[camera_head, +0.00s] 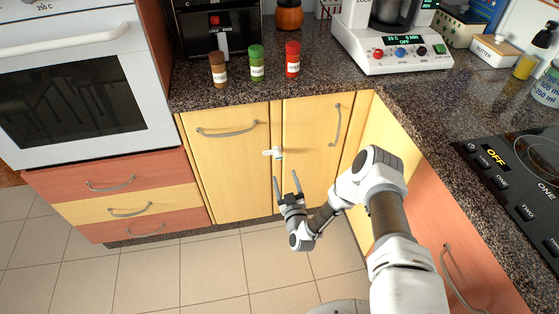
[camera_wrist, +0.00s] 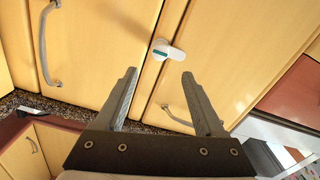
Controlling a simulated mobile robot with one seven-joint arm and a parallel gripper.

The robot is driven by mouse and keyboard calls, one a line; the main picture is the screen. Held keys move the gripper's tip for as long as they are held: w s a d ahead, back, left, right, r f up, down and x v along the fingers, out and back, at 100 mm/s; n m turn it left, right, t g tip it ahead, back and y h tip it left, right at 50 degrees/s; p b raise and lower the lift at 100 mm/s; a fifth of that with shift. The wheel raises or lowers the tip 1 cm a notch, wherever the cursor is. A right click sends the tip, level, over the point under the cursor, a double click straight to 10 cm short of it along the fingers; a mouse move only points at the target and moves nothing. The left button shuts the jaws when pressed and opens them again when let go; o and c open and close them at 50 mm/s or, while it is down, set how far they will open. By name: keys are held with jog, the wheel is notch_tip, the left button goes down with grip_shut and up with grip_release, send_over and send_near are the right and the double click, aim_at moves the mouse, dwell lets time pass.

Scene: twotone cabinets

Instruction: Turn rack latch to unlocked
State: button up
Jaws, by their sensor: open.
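The rack latch (camera_head: 274,153) is a small white knob with a handle and a greenish mark. It sits at the seam between two yellow cabinet doors, and its handle points left in the head view. It also shows in the wrist view (camera_wrist: 167,50), above and between my fingertips. My gripper (camera_head: 287,181) is open and empty, below the latch and apart from it. In the wrist view, my gripper (camera_wrist: 158,72) has its two fingers spread on either side of the door seam. Nothing hides the latch.
The left yellow door (camera_head: 225,165) and right yellow door (camera_head: 310,140) have curved metal handles. The granite counter (camera_head: 190,92) above holds spice jars and a white appliance (camera_head: 390,45). An oven (camera_head: 75,85) stands at left. The tiled floor (camera_head: 180,270) is clear.

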aim_at(279, 158)
jog(key=b+x, duration=0.1)
jog(key=x, duration=0.9)
jog(key=shift+w+b, duration=0.1)
jog(key=shift+b, duration=0.2)
grip_shut()
